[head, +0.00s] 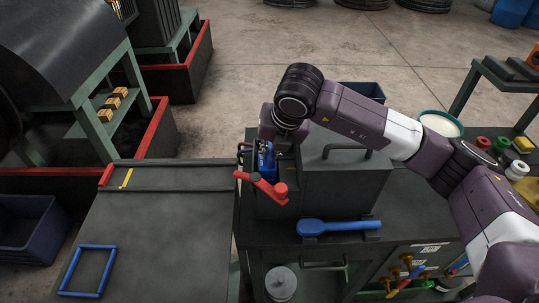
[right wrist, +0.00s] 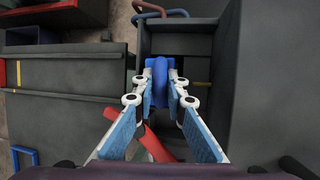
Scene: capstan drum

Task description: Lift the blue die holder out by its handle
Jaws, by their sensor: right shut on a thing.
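The blue die holder (head: 266,162) is in the dark box-shaped machine (head: 345,185), near its left end, partly hidden by my right arm. In the right wrist view, the blue die holder (right wrist: 159,70) shows as an upright blue piece between the fingers of my right gripper (right wrist: 160,88), which is shut on it. In the head view, my right gripper (head: 283,146) reaches down from above and its fingertips are mostly hidden. I cannot tell whether the holder's lower part is clear of the machine. My left gripper is not in view.
A red lever (head: 262,187) sticks out just in front of the holder. A blue-handled tool (head: 338,227) lies on the bench front. A dark table (head: 165,230) at left has a blue frame outline (head: 88,295) and much free room.

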